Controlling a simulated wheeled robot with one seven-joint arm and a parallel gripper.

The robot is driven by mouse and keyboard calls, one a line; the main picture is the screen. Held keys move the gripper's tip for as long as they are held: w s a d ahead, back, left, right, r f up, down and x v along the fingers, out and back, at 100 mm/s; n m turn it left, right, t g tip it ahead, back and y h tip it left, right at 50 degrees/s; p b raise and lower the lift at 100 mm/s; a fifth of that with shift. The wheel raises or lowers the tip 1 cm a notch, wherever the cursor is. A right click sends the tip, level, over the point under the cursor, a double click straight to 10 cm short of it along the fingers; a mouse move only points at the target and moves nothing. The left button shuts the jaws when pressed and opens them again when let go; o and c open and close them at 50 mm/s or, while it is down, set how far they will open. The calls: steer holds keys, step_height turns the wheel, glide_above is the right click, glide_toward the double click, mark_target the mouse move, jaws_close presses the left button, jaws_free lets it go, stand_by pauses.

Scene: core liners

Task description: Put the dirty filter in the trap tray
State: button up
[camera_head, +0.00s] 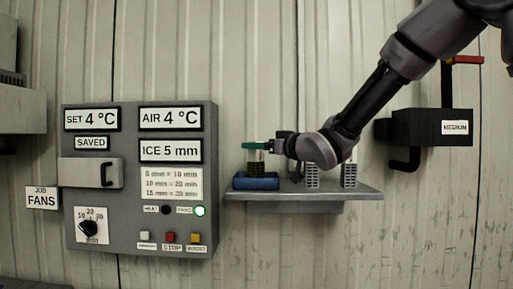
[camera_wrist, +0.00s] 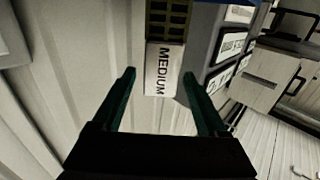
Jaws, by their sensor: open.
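My gripper (camera_head: 255,145) has teal fingers and is at the left end of a wall shelf, just above a blue tray (camera_head: 256,184). A filter (camera_head: 256,167) with a yellowish upper part and dark lower part stands upright at the tray, below the fingers; its foot is hidden by the tray wall. In the wrist view the gripper (camera_wrist: 158,73) is open, with a white MEDIUM label (camera_wrist: 162,70) between the fingertips and a dark mesh with a yellowish frame (camera_wrist: 166,22) beyond it. The fingers look apart from the labelled piece. I cannot tell how dirty it is.
Two more pieces with dark mesh stand on the grey shelf (camera_head: 300,192) to the right, a middle one (camera_head: 312,177) and a right one (camera_head: 349,176). A control panel (camera_head: 140,222) is close on the left. A black box (camera_head: 425,127) labelled MEDIUM hangs at right.

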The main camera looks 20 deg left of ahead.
steer(key=v, duration=1.1)
steer(key=shift+s, duration=0.1)
